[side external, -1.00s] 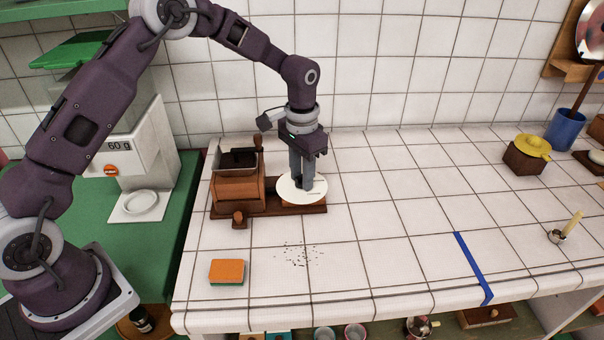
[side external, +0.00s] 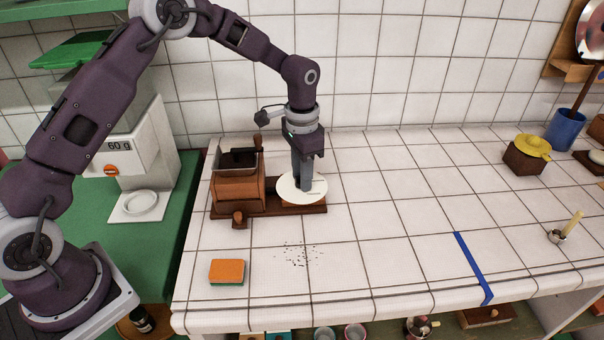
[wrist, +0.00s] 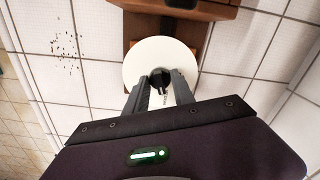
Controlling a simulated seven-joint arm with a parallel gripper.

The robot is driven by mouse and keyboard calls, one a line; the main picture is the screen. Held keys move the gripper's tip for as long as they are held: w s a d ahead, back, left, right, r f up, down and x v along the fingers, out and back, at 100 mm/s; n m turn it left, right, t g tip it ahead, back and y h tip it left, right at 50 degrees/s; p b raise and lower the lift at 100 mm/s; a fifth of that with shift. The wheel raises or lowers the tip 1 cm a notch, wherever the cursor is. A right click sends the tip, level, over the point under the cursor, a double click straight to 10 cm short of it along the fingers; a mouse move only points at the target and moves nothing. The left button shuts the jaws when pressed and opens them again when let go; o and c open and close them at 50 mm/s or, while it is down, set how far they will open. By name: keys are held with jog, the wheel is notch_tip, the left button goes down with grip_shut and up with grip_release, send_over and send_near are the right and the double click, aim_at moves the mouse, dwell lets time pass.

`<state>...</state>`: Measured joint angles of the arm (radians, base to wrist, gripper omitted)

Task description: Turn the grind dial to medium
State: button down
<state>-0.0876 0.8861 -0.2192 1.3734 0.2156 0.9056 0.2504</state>
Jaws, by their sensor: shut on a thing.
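The grind dial is a white round disc (side external: 314,187) on the right part of the grinder's wooden base (side external: 262,211). In the wrist view the disc (wrist: 143,62) has a black knob (wrist: 159,78) at its middle, with faint marks on the disc near the fingers. My gripper (side external: 302,187) points down over the disc and is shut on the knob; in the wrist view its fingers (wrist: 160,90) stand on both sides of the knob. The wooden coffee grinder (side external: 238,190) stands left of the disc. The lettering on the disc is too small to read.
An orange sponge (side external: 227,271) and dark spilled grounds (side external: 298,255) lie on the tiled counter in front. A white scale (side external: 142,165) reading 60 g stands on the left. The middle counter is clear.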

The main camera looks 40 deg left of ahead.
jog(key=c, duration=1.1)
grip_release()
jog(key=shift+o, duration=0.2)
